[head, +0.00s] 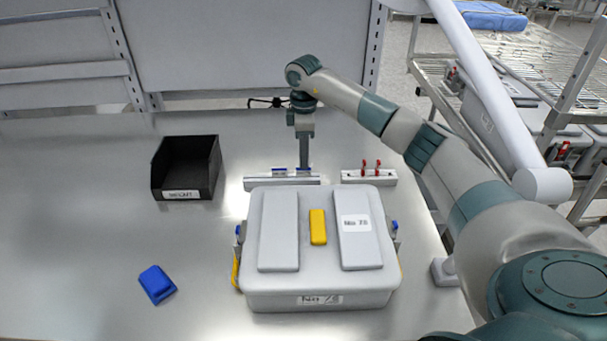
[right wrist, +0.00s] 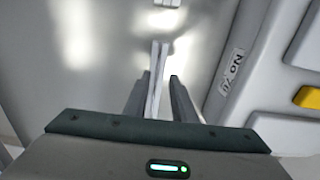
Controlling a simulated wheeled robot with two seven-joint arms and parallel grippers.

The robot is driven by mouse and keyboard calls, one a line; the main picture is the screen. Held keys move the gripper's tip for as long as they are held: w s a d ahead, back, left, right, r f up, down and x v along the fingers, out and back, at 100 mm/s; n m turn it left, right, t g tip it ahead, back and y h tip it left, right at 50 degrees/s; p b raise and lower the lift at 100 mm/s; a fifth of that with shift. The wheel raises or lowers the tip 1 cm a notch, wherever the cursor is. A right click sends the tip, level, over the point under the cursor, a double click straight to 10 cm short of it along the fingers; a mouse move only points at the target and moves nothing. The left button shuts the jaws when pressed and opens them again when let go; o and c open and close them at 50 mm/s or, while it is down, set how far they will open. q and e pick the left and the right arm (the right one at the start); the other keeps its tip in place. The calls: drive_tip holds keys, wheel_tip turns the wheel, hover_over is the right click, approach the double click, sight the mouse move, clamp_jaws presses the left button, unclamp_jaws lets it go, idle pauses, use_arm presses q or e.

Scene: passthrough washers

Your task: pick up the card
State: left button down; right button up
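No card can be clearly made out. In the right wrist view a thin pale strip (right wrist: 156,85), seen nearly edge-on, stands between the fingers of my right gripper (right wrist: 159,76). I cannot tell whether it is the card. The fingers are apart, with a gap visible on the strip's right side. In the head view my right gripper (head: 305,160) points down behind the grey case, at the white bar with blue pins (head: 283,183). The case hides part of that area. My left gripper is not in view.
The lidded case (head: 320,297), labelled and with a yellow block (head: 318,227) on top, stands close in front. A red-pinned bar (head: 368,177) is to the right. A black bin (head: 186,168) and blue object (head: 157,284) lie left, with clear table (head: 70,220) beyond.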

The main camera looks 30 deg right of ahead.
sight(304, 175)
drive_tip(key=shift+w+f+p, duration=0.15)
drive_tip(key=shift+f+p, duration=0.5)
wheel_tip(304, 175, down, 2)
drive_tip(key=shift+w+d+f+p, duration=0.1)
drive_tip(key=shift+p, duration=0.45)
drive_tip(key=shift+f, duration=0.65)
clamp_jaws()
